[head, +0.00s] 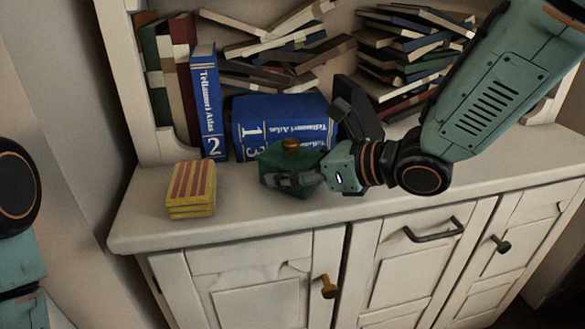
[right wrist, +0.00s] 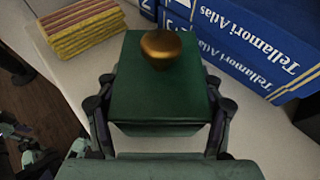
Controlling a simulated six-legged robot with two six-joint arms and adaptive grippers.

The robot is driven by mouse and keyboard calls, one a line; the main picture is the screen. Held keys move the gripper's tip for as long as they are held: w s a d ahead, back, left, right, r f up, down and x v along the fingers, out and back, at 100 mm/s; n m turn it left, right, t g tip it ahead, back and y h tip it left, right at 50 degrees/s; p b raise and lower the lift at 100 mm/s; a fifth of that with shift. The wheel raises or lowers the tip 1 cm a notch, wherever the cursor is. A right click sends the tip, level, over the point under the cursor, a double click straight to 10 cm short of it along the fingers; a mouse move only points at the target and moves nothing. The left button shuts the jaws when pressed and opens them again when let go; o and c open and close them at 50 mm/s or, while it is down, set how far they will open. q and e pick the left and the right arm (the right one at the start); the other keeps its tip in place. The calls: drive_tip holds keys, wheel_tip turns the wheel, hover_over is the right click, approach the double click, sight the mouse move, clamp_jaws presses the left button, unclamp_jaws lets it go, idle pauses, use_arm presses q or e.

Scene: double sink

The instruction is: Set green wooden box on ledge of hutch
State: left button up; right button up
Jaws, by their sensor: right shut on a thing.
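The green wooden box (head: 276,160) with a round brass-coloured knob is at the ledge of the white hutch (head: 244,208), in front of the blue books. My right gripper (head: 305,172) is shut on the box from the right. In the right wrist view the box (right wrist: 160,85) sits between the two fingers (right wrist: 158,120), one on each side. I cannot tell whether its underside touches the ledge. A part of my left arm shows at the left edge of the head view, but its gripper is out of view.
Piles of books (head: 400,55) fill the back. Free ledge lies between the striped box and the green box, and to the right.

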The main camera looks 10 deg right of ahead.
drive_tip(key=o, duration=1.2)
drive_tip(key=shift+f, duration=0.1)
drive_tip(key=shift+o, duration=0.2)
drive_tip(key=shift+w, duration=0.1)
